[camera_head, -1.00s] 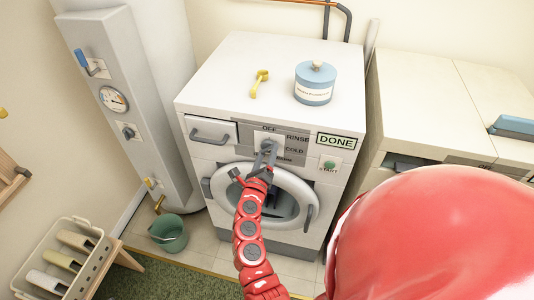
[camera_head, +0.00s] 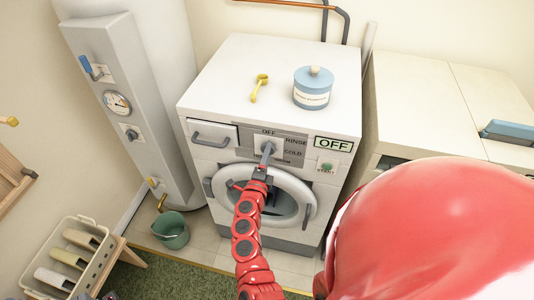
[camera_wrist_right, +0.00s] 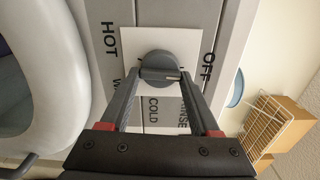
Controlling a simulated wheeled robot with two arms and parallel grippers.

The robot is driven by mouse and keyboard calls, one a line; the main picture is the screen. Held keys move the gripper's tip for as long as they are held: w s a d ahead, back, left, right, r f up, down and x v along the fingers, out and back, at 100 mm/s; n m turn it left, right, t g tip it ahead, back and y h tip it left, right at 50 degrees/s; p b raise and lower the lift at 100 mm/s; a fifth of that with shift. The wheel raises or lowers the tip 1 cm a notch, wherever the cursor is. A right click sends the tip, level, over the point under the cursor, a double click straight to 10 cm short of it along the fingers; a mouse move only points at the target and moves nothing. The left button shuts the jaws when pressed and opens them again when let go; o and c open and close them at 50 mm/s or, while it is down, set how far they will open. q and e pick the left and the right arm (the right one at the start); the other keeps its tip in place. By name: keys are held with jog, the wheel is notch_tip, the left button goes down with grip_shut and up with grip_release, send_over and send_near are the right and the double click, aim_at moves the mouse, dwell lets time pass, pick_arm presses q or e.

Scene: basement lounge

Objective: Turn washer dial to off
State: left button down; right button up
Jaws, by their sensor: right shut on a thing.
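The washer (camera_head: 272,88) is a white front-loader with a panel reading OFF, RINSE and COLD. Its grey dial (camera_head: 268,147) sits on a white plate below the OFF label. In the right wrist view the dial (camera_wrist_right: 158,62) is a round grey knob between HOT, OFF, RINSE and COLD labels, with a pale mark on its OFF side. The washer's display (camera_head: 333,144) reads OFF. My right gripper (camera_head: 266,158) is shut on the dial; in the wrist view its two fingers (camera_wrist_right: 160,78) flank the knob. My left gripper is not in view.
A blue lidded jar (camera_head: 312,90) and a yellow scoop (camera_head: 260,87) rest on the washer top. A green start button (camera_head: 327,167) is right of the dial. A grey boiler (camera_head: 150,90) and green bucket (camera_head: 171,231) stand left, a white cabinet (camera_head: 425,90) right.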

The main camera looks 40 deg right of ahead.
jog(key=shift+n, duration=0.5)
jog(key=o, duration=1.4)
jog(key=shift+c, duration=0.2)
jog(key=b+v, duration=0.4)
jog(key=v, duration=1.3)
jog(key=shift+s+b, duration=0.2)
jog(key=shift+b, duration=0.1)
jog(key=shift+a, duration=0.1)
